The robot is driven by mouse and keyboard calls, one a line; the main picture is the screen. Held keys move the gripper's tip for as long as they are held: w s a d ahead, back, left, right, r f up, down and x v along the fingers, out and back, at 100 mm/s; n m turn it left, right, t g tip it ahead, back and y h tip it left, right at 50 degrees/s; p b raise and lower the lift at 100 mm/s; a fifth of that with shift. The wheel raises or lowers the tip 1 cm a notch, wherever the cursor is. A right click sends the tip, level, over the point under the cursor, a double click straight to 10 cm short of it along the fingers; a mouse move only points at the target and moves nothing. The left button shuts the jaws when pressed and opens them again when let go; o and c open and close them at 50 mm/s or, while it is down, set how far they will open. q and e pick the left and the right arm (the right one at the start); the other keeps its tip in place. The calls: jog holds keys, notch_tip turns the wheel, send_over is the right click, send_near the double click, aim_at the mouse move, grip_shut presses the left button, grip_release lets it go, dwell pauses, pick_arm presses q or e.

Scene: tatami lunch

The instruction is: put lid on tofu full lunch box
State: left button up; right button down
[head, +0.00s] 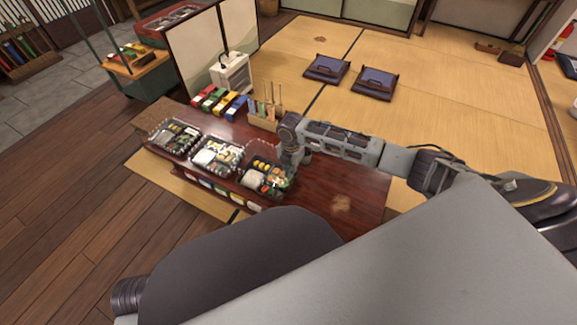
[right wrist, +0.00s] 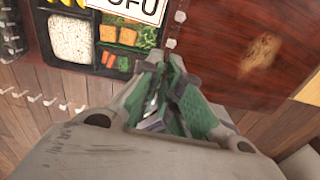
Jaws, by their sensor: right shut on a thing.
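The tofu lunch box (head: 252,192) is the rightmost of three open-topped black boxes on the dark red table. In the right wrist view the box (right wrist: 96,73) holds white rice, tofu cubes, carrot and greens. A white TOFU label (right wrist: 135,8) shows above its food. Small clear tabs (right wrist: 170,43) lie just outside the box's edges and look like the rim of a clear lid; the lid's pane is hard to see. My right gripper (head: 290,150) is at the box's right side. In its wrist view the green fingers (right wrist: 172,98) are shut at the clear rim. My left gripper is out of view.
Two other filled boxes, the middle box (head: 216,155) and the left box (head: 174,137), stand in a row. Coloured cartons (head: 218,102) and a wooden holder with sticks (head: 264,117) stand behind. The table's right part (head: 345,190) is clear.

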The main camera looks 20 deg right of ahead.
jog(key=shift+s+d+n, duration=0.1)
jog(key=shift+n, duration=0.3)
jog(key=shift+f, duration=0.15)
dwell(0.4)
